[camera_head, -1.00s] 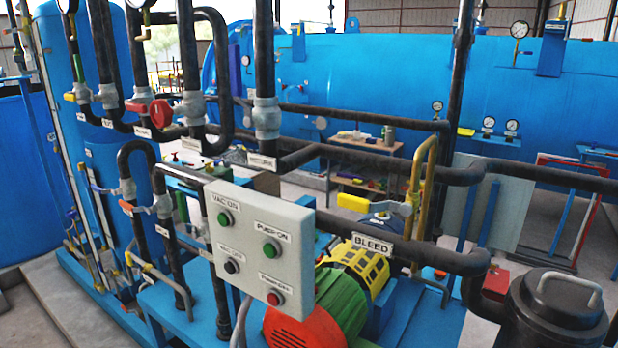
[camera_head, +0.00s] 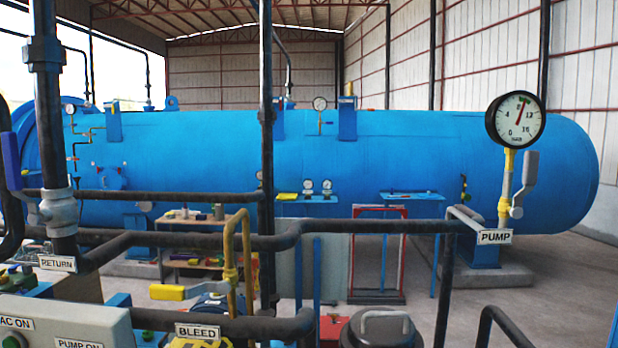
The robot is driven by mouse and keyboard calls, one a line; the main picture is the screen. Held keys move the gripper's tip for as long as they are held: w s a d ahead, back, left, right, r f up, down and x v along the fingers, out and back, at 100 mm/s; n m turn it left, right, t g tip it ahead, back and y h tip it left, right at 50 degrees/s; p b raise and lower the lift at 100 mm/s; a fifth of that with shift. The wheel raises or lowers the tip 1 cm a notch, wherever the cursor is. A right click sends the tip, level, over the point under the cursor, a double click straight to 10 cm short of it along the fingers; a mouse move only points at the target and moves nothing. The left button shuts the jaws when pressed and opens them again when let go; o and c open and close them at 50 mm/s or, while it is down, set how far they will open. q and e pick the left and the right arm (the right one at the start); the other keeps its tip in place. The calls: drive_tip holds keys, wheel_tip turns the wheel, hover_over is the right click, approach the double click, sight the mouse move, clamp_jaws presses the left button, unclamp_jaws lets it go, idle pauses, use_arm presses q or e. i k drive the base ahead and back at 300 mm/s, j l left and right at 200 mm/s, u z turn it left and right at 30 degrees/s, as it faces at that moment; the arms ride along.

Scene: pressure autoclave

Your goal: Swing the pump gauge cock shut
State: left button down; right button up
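The pump gauge (camera_head: 515,120) is a round white dial with a black rim and a red needle, at the right of the head view. It sits on a yellow stem (camera_head: 507,180) above a dark pipe, with a PUMP label (camera_head: 495,237) at its foot. The pump gauge cock's grey lever (camera_head: 530,168) stands upright, just right of the stem and roughly parallel to it, rising from a metal pivot. Neither of my grippers is in view, and nothing touches the lever.
Dark pipes (camera_head: 370,226) cross in front of the gauge's left side. A yellow BLEED lever (camera_head: 167,292) and a BLEED label (camera_head: 198,331) are at lower left. A blue horizontal vessel (camera_head: 400,150) fills the background. Space around the gauge looks clear.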

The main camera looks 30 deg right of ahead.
sight(531, 157)
drive_tip(key=z, duration=1.9)
